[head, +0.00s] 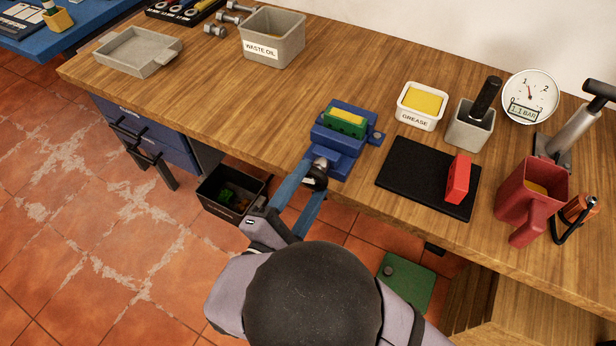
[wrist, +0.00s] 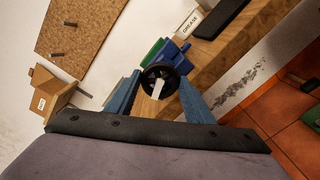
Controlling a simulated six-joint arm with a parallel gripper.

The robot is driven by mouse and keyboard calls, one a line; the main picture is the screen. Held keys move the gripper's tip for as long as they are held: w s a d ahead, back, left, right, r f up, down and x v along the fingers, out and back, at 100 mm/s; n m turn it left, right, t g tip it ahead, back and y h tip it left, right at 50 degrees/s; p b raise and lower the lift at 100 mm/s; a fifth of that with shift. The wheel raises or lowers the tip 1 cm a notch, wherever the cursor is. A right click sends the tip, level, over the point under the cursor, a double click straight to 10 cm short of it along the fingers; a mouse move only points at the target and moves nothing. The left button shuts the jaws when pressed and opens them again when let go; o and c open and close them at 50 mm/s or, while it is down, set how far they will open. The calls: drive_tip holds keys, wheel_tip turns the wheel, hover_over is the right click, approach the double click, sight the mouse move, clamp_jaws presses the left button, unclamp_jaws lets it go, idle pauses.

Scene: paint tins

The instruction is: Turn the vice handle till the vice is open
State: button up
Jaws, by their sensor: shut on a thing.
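The blue vice (head: 345,150) stands at the front edge of the wooden bench, with a green block with a yellow top (head: 345,121) between its jaws. The vice also shows in the wrist view (wrist: 172,55). Its handle is a dark round wheel (wrist: 160,70) on the front, facing me. In the head view the handle is partly hidden between the fingers. My gripper (head: 312,178) has its blue fingers shut on the handle, one on each side of the wheel. How far the jaws are apart is hard to tell, as the block fills the gap.
Right of the vice are a grease tub (head: 422,105), a black mat (head: 420,180) with a red block (head: 458,178), and a red jug (head: 530,195). A waste oil bin (head: 272,38) and grey tray (head: 137,50) stand left. The bench between bin and vice is clear.

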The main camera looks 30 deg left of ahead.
drive_tip(key=n+p, duration=0.6)
drive_tip(key=n, duration=0.1)
drive_tip(key=shift+r, duration=0.2)
drive_tip(key=n+p, duration=0.2)
drive_tip(key=n, duration=0.2)
drive_tip(key=shift+p, duration=0.4)
drive_tip(key=shift+f+n+p, duration=0.2)
drive_tip(key=shift+n+p, duration=0.75)
drive_tip(key=shift+n, duration=0.55)
drive_tip(key=o, duration=1)
drive_tip(key=shift+o, duration=0.2)
drive_tip(key=s+b, duration=0.1)
drive_tip(key=s, duration=0.6)
drive_tip(key=shift+s+b, duration=0.2)
drive_tip(key=shift+b, duration=0.15)
